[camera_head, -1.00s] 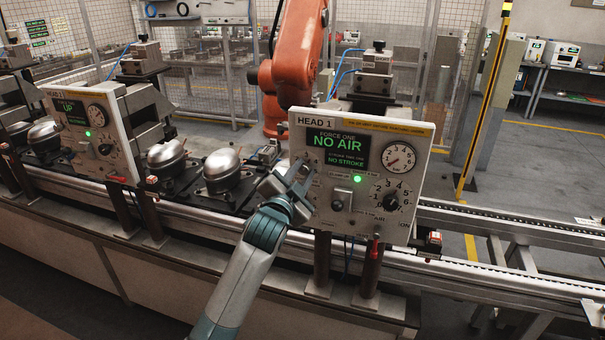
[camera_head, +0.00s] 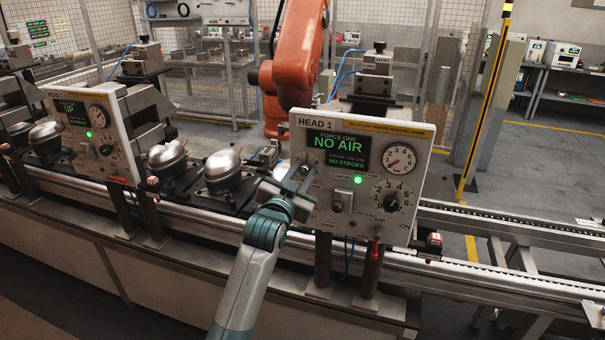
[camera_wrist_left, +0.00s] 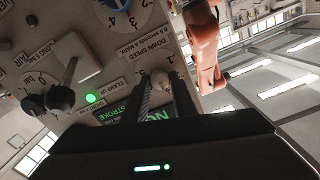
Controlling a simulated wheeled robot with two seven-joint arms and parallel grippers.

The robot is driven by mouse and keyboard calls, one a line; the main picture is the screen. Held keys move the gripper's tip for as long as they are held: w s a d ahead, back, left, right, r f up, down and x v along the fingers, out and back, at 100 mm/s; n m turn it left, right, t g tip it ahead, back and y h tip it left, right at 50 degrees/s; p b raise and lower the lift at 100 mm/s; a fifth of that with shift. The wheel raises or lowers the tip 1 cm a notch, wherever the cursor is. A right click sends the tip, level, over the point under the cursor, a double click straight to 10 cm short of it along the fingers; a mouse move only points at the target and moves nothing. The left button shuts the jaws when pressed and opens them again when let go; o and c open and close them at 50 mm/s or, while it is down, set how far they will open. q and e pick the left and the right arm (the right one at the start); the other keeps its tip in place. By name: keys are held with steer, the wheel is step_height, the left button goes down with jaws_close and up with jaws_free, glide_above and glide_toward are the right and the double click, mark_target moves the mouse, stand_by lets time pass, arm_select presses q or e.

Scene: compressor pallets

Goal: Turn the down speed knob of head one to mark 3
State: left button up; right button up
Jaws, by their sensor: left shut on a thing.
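The head one panel (camera_head: 335,210) stands upright at centre right in the head view; its display (camera_head: 338,147) reads NO AIR and NO STROKE. My left gripper (camera_head: 301,177) is at the panel's left edge. My right gripper is not in view.
The panel also bears a gauge (camera_head: 399,158), a black numbered knob (camera_head: 391,203), a green lamp (camera_head: 358,180) and a lever switch (camera_head: 342,201). A second panel (camera_head: 92,134) stands to the left. Compressors (camera_head: 226,171) sit on the conveyor behind. An orange robot arm (camera_head: 297,60) stands behind.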

arm_select(q)
steer(key=shift+f, duration=0.15)
steer(key=o, duration=1)
steer(key=shift+o, duration=0.2)
steer(key=shift+s, duration=0.1)
steer(key=shift+b+v, duration=0.5)
steer(key=shift+v, duration=0.35)
steer(key=b+v, duration=0.5)
steer(key=v, duration=1)
steer(key=shift+s, duration=0.25)
steer(key=shift+a, duration=0.1)
